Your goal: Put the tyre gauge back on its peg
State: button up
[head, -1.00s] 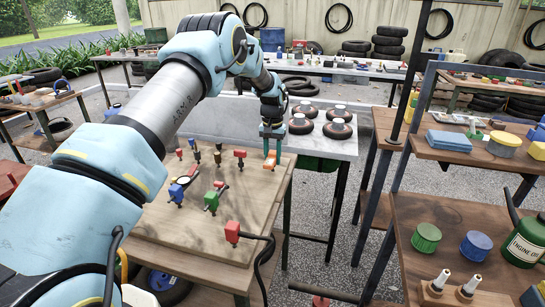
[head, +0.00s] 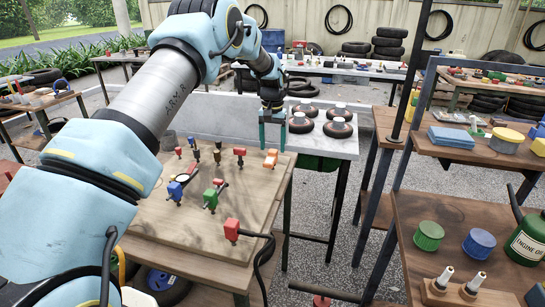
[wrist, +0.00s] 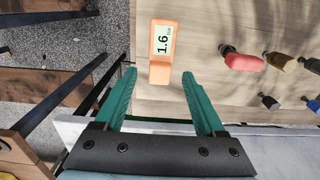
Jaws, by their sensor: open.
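The tyre gauge (head: 270,158) is orange and stands at the far right corner of the wooden board (head: 190,245). In the wrist view the gauge (wrist: 162,40) shows a display reading 1.6 bar. A peg under or behind it is hidden, so I cannot tell how it is seated. My gripper (head: 272,149) is open and empty just above the gauge. In the wrist view its green fingers (wrist: 158,74) are spread wide, and the gauge lies beyond and between their tips, apart from both.
Several tools stand on the board left of the gauge, including a red-headed one (head: 239,152), a blue one (head: 176,190) and a green one (head: 211,198). A red-ended hose (head: 232,229) lies nearer. A bench with dark wheels (head: 338,128) stands behind.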

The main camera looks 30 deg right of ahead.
aim_at(272, 151)
notch_tip(272, 151, up, 6)
jog(key=shift+r+b, duration=0.1)
jog(key=shift+b, duration=0.55)
jog(key=s+a+r+n, duration=0.1)
jog(key=a+r+n, duration=0.1)
jog(key=a, duration=1.1)
jog(key=s+a+r+n, duration=0.1)
jog(key=a+r+n, duration=0.1)
jog(key=a, duration=1.1)
jog(key=s+a+f+n+t, duration=0.1)
jog(key=s+a+f+n, duration=0.1)
jog(key=s+a, duration=1.5)
jog(key=shift+s+a+f+n+t, duration=0.15)
jog(key=shift+a+f+n+t, duration=0.15)
jog(key=shift+a+n, duration=0.5)
jog(key=shift+a, duration=0.1)
